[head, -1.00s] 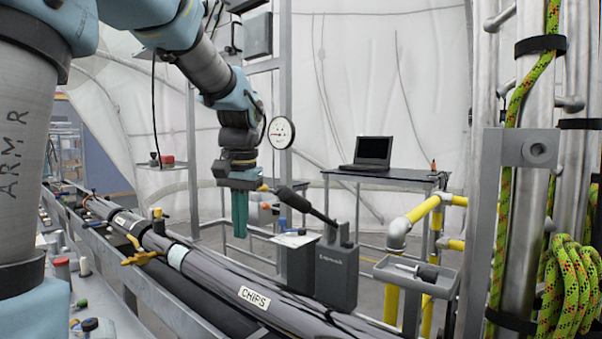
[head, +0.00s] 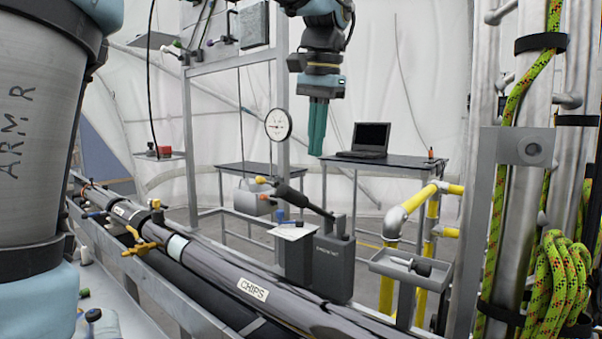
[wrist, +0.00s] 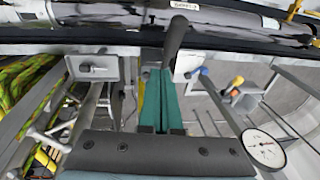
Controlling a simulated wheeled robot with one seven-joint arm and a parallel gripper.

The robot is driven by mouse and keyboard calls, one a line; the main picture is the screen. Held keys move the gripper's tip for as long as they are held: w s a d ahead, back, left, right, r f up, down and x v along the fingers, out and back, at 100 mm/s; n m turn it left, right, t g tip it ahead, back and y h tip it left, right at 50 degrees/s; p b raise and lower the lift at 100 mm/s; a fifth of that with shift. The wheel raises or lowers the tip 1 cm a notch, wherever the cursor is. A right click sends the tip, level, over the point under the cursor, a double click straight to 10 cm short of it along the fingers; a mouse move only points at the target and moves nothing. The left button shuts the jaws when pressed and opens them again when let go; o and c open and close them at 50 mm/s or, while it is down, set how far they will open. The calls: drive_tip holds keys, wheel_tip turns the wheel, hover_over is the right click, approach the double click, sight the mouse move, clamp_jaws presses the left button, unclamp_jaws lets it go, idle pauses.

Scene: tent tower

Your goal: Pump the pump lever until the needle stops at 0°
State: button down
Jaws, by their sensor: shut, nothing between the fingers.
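The pump lever (head: 289,194) has a thick dark grip and a thin rod running down right to the grey pump body (head: 335,265). It slants, grip end higher, and its grip also shows in the wrist view (wrist: 175,38). My gripper (head: 316,152) has teal fingers pointing down, shut and empty. In the head view it appears above the lever, apart from it; in the wrist view the fingertips (wrist: 160,72) appear just below the grip. The round white gauge (head: 278,124) is left of my gripper; it also shows in the wrist view (wrist: 263,148). Its needle reading is too small to tell.
A long dark pipe labelled CHIPS (head: 253,289) runs along the front. A small grey tray (head: 385,268) and yellow railing (head: 412,203) stand right of the pump. A laptop (head: 370,138) is on a table behind. Green rope (head: 560,290) hangs at right.

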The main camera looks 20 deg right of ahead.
sight(300, 198)
wheel_tip(300, 198, down, 6)
drive_tip(key=w+a+p, duration=0.1)
drive_tip(key=a, duration=0.1)
drive_tip(key=shift+w+a+f, duration=0.15)
drive_tip(key=shift+a, duration=0.1)
drive_tip(key=shift+f, duration=0.15)
